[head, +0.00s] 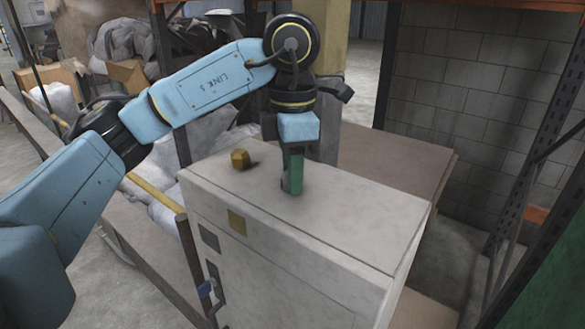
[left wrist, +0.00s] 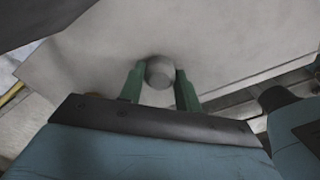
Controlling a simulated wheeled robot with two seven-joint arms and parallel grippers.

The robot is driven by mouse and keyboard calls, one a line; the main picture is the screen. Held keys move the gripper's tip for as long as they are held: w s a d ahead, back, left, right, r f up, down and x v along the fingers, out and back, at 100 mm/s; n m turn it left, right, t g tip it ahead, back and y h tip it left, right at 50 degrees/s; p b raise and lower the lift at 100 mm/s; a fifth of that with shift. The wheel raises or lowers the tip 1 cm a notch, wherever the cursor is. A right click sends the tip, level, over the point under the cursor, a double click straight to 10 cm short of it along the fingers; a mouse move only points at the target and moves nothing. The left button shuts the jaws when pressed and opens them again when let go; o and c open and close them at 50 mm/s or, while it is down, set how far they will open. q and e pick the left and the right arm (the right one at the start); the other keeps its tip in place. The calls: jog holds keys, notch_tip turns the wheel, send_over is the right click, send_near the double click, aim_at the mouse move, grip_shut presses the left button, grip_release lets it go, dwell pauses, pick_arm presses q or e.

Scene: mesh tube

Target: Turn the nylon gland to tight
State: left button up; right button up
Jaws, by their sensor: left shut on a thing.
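The nylon gland (left wrist: 160,72) is a grey, rounded fitting on the top of the pale cabinet (head: 350,216). In the left wrist view it sits between the two green fingers of my left gripper (left wrist: 158,80), which is shut on it. In the head view my left gripper (head: 291,180) points straight down at the cabinet top, and its fingers hide nearly all of the gland. The gland's turn mark cannot be made out. My right gripper is not in view.
A brass-coloured hex fitting (head: 240,159) stands on the cabinet top, left of my left gripper. A post rises behind the cabinet, and a metal rack stands at the right. The right part of the cabinet top is clear.

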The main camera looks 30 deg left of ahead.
pick_arm(q)
jog(key=shift+m, duration=0.3)
jog(key=m, duration=0.2)
jog(key=shift+m, duration=0.4)
jog(key=m, duration=0.4)
jog(key=shift+m, duration=0.3)
jog(key=m, duration=1)
jog(key=shift+m, duration=0.4)
jog(key=m, duration=0.4)
jog(key=shift+b, duration=0.3)
jog(key=m, duration=0.4)
jog(key=shift+m, duration=1.9)
